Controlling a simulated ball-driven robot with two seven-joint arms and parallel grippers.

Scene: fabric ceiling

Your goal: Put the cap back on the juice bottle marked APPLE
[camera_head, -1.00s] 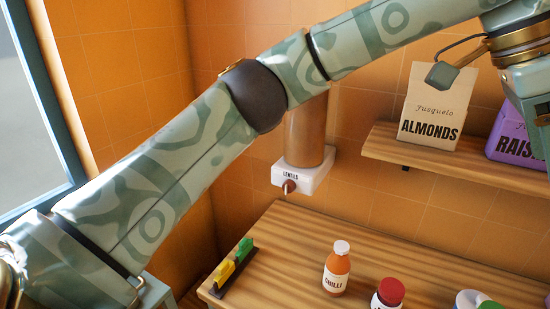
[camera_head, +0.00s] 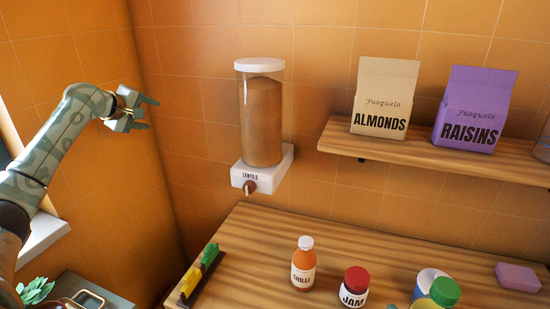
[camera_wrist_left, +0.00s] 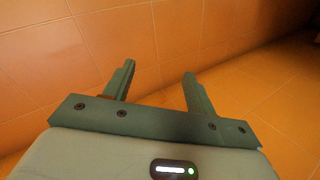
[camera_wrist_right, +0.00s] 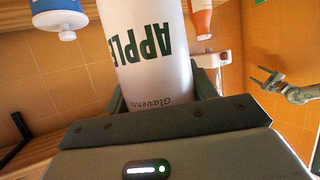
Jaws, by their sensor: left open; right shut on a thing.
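In the right wrist view the white juice bottle (camera_wrist_right: 150,50) shows dark green APPLE lettering upside down. My right gripper (camera_wrist_right: 161,88) is shut on it, with a finger on each side. Its mouth is hidden, so I cannot tell whether it bears a cap. A green cap (camera_head: 445,291) shows at the head view's bottom edge, above something yellow; I cannot tell which bottle it belongs to. My left gripper (camera_head: 152,113) is open and empty in the air at the left, away from the bottles. It also shows open in the left wrist view (camera_wrist_left: 159,72).
A CHILLI bottle (camera_head: 303,268) and a red-lidded JAM jar (camera_head: 353,288) stand on the wooden counter (camera_head: 270,240). A pink sponge (camera_head: 518,277) lies at the right. A LENTILS dispenser (camera_head: 262,110) is on the wall. A shelf (camera_head: 400,150) holds ALMONDS (camera_head: 383,95) and RAISINS (camera_head: 474,110).

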